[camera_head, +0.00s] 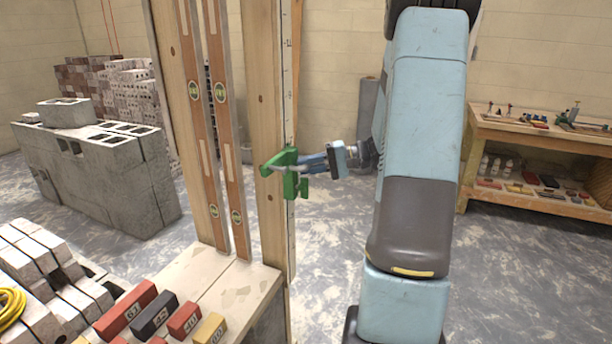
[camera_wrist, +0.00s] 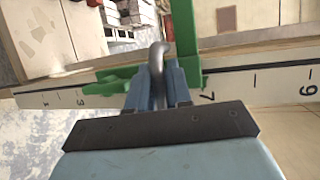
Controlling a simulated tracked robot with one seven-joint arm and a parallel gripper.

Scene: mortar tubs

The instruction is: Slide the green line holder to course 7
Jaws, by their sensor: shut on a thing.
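The green line holder (camera_head: 290,174) sits on the white numbered strip (camera_head: 288,75) along the front edge of a wooden post. My gripper (camera_head: 316,163) reaches it from the right and is shut on it. In the wrist view the green line holder (camera_wrist: 186,35) lies across the strip (camera_wrist: 240,88), with a curved grey piece between my gripper's blue fingers (camera_wrist: 157,88). The marks 1 and 3 show left of the holder; 7 is just right of it, and 9 is farther right. The marks between 3 and 7 are hidden by the holder and fingers.
Two wooden levels (camera_head: 219,120) stand between the posts, left of the strip. Numbered blocks (camera_head: 152,315) lie on a board below. Grey block stacks (camera_head: 100,180) are at left, and a wooden shelf bench (camera_head: 540,140) is at right. Floor between is open.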

